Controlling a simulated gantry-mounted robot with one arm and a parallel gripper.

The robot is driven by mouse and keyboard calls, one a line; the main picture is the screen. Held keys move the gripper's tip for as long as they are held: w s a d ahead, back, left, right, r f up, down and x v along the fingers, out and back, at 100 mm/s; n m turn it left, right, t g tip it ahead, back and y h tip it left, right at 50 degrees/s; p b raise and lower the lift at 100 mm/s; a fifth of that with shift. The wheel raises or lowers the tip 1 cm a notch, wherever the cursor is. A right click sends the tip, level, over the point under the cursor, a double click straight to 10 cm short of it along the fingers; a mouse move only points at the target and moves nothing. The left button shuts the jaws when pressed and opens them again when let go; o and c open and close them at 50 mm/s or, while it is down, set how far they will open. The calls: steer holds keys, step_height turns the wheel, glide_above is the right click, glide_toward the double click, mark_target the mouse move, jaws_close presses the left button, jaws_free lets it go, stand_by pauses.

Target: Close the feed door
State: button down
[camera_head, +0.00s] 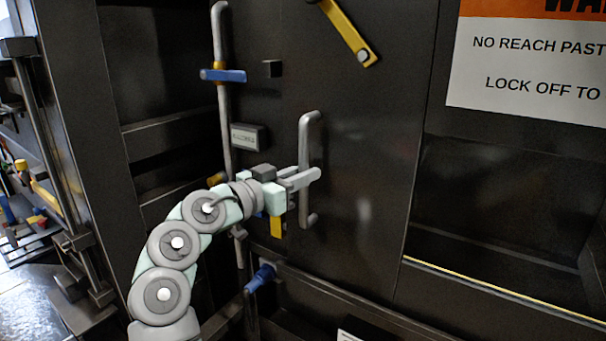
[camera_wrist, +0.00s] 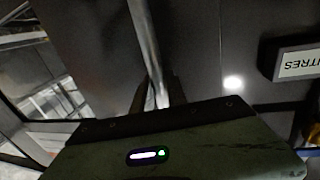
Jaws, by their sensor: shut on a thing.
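The feed door (camera_head: 362,150) is a dark metal panel with a vertical grey bar handle (camera_head: 308,140). In the head view my gripper (camera_head: 305,178) is at the middle of this handle, with its fingers around the bar. In the wrist view the handle (camera_wrist: 146,45) runs down between the two dark fingers (camera_wrist: 156,95), and the fingers are shut on it. The part of the handle between the fingers is hidden in the head view. I cannot tell from these frames whether the door is fully against its frame.
A long vertical rod (camera_head: 223,100) with a blue lever (camera_head: 222,75) stands left of the door handle. A yellow bar (camera_head: 348,33) is on the door's upper part. A warning sign (camera_head: 530,65) is at the upper right. A blue-ended part (camera_head: 260,277) sticks out below my gripper.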

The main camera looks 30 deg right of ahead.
steer(key=shift+w+a, duration=0.1)
steer(key=shift+w, duration=0.05)
steer(key=shift+f, duration=0.1)
steer(key=c, duration=1.3)
jaws_free()
steer(key=shift+w, duration=0.1)
steer(key=shift+a, duration=0.1)
steer(key=v, duration=1)
steer(key=shift+a, duration=0.25)
